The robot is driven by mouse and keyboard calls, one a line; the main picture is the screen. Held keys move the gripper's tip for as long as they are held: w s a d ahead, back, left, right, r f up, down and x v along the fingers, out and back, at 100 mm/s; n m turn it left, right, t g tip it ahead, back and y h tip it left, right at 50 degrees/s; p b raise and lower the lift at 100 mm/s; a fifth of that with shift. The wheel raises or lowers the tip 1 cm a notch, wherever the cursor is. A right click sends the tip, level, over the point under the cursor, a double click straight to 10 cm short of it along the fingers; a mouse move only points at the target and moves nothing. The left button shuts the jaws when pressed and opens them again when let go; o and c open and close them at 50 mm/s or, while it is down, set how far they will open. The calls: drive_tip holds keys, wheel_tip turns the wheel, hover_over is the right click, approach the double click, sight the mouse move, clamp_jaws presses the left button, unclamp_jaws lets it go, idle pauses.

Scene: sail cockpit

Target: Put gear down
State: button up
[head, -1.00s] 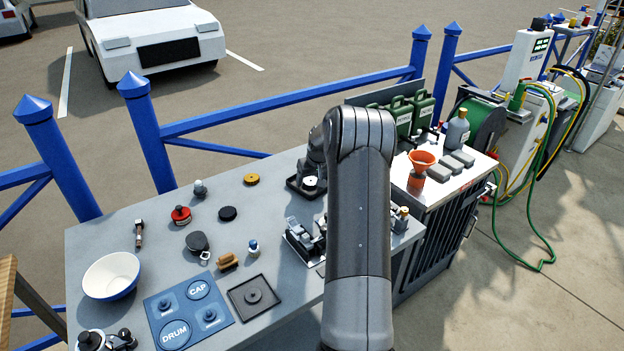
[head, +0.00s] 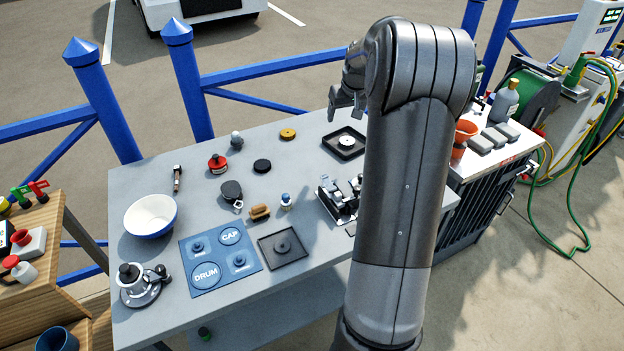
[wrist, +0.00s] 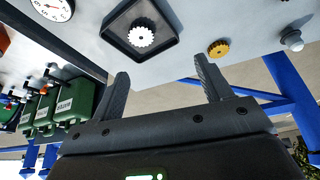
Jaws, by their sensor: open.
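A white toothed gear (wrist: 141,39) lies in a square black tray (wrist: 172,49) in the wrist view. The same gear (head: 345,140) and tray (head: 331,149) show in the head view at the back right of the grey table. A yellow-brown gear (wrist: 219,47) lies on the bare table beside the tray; in the head view it (head: 288,134) is left of the tray. My gripper (head: 348,106) is above the table by the black tray. In the wrist view my gripper (wrist: 162,80) has its two fingers wide apart with nothing between them.
A blue mat (head: 190,282) marked CAP and DRUM, a second black tray (head: 264,256) and a white bowl (head: 150,233) stand towards the front left. A small machine (head: 338,200) and orange funnel (head: 465,132) lie near my arm. Blue railing runs behind the table.

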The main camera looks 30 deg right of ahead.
drive_tip(key=s+a+r+n, duration=0.1)
drive_tip(key=s+a+r, duration=0.55)
drive_tip(key=a, duration=0.45)
drive_tip(key=s+a+r, duration=0.5)
drive_tip(key=s+a, duration=0.3)
drive_tip(key=a, duration=0.3)
drive_tip(key=s+a+f, duration=0.1)
drive_tip(key=s+a, duration=0.2)
drive_tip(key=s, duration=0.3)
drive_tip(key=s+a+f, duration=0.1)
drive_tip(key=s+a, duration=0.2)
drive_tip(key=s, duration=0.4)
drive_tip(key=s+a+f+n+t+y, duration=0.1)
drive_tip(key=s+a, duration=0.2)
drive_tip(key=s, duration=0.4)
drive_tip(key=shift+a, duration=0.35)
drive_tip(key=shift+o, duration=0.4)
